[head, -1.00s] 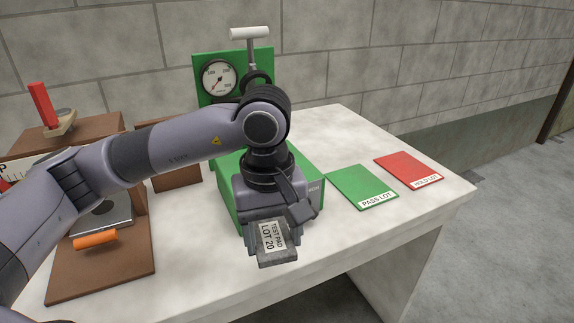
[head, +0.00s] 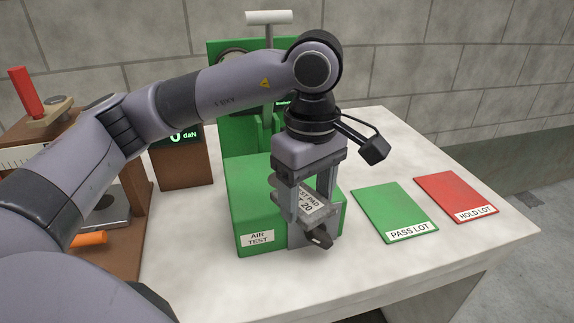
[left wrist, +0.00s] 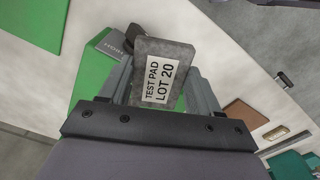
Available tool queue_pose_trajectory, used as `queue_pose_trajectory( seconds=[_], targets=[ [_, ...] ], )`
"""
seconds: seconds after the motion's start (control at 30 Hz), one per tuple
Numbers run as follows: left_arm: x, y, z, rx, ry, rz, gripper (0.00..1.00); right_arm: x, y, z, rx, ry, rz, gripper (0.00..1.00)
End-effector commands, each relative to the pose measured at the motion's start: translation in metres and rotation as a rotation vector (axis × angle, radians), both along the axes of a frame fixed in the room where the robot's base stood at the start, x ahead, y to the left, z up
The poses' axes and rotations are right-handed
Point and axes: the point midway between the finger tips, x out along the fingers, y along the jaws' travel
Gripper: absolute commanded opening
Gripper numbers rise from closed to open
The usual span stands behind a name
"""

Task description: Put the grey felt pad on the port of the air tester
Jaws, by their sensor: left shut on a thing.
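My left gripper (head: 308,206) is shut on the grey felt pad (head: 281,188). The pad's white label reads TEST PAD LOT 20. In the left wrist view the pad (left wrist: 172,50) sits between both fingers, label facing the camera. The air tester (head: 250,210) is a green machine on the bench, marked AIR TEST, with a gauge and a pale T-handle (head: 268,17) at the back. The gripper and pad are in front of the tester's right part in the head view. The port is hidden, and I cannot tell whether the pad touches the tester. My right gripper is not in view.
A green PASS LOT mat (head: 392,208) and a red HOLD LOT mat (head: 455,194) lie right of the tester. A brown device with a daN display (head: 183,138) and an orange handle (head: 88,239) are on the left. The pale bench top (head: 370,275) is clear in front.

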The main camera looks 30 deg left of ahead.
Motion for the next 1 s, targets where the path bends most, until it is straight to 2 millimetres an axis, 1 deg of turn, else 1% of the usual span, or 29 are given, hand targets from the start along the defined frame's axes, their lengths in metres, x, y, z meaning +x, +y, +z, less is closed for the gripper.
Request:
queue_pose_trajectory(
  seconds=[0.03,0.23,0.3,0.43,0.53,0.67,0.77,0.9,1.0],
  targets=[
    [0.01,0.012,0.002,0.001,0.002,0.009,0.33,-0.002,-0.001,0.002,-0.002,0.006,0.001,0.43],
    [0.044,0.054,0.002,0.001,0.002,0.007,0.33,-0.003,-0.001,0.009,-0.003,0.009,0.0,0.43],
    [0.056,0.066,0.002,-0.001,0.0,0.006,0.33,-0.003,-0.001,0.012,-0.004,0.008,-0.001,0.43],
    [0.071,0.083,0.002,-0.001,0.0,0.002,0.33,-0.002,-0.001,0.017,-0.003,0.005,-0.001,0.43],
    [0.078,0.091,0.001,0.0,-0.001,0.0,0.33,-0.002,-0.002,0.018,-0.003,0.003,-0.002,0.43],
    [0.08,0.094,-0.002,0.0,-0.001,-0.003,0.33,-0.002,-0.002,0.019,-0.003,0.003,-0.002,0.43],
    [0.079,0.094,-0.012,0.001,0.003,-0.003,0.33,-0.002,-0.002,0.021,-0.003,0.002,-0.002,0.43],
    [0.079,0.094,-0.031,0.001,0.002,-0.001,0.33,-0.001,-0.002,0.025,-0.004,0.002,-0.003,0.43],
    [0.08,0.094,-0.035,-0.001,-0.002,-0.002,0.33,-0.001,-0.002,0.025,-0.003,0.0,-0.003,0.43]
  ],
)
